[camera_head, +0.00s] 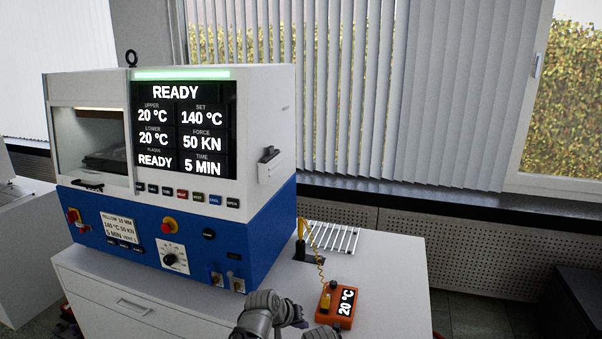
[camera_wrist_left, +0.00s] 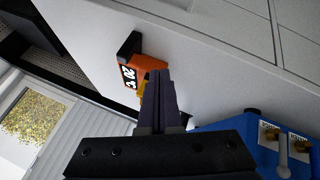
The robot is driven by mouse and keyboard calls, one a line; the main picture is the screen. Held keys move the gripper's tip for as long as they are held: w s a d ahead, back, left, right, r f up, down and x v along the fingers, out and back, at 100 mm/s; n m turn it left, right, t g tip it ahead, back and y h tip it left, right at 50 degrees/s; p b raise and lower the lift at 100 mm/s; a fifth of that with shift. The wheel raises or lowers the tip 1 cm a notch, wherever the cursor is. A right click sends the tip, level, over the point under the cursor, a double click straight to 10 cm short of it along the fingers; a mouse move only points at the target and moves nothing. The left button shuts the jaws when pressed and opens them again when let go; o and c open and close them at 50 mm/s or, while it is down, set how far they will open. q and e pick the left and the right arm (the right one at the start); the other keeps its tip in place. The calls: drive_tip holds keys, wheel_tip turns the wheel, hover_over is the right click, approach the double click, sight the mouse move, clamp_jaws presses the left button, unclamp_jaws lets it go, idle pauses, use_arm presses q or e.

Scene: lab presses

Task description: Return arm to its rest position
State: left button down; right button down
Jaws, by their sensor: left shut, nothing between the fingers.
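Grey parts of my arm show at the bottom edge of the head view, in front of the white bench (camera_head: 390,265) and close to an orange handheld thermometer (camera_head: 337,305). My left gripper (camera_wrist_left: 160,74) shows in the left wrist view with its dark fingers together and nothing held. The fingertips overlap the orange thermometer in that view; I cannot tell how far apart they are. My right gripper is not seen.
A blue and white lab press (camera_head: 270,220) stands on the bench; its screen reads READY, 20 °C upper and lower. A yellow probe (camera_head: 300,228) on a coiled cord stands in a black holder beside a metal rack (camera_head: 335,238). The bench's right side is clear.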

use_arm(q)
drive_tip(key=s+a+f+m+g+y, duration=0.1)
drive_tip(key=s+a+m+g+y, duration=0.1)
drive_tip(key=s, duration=0.8)
drive_tip(key=s+a+f+m+g+y+p, duration=0.1)
drive_tip(key=s+a+g+y, duration=0.3)
drive_tip(key=s, duration=0.7)
drive_tip(key=shift+f+m+p, duration=0.25)
drive_tip(key=shift+m+p, duration=0.05)
drive_tip(key=shift+m, duration=0.2)
drive_tip(key=shift+a, duration=0.1)
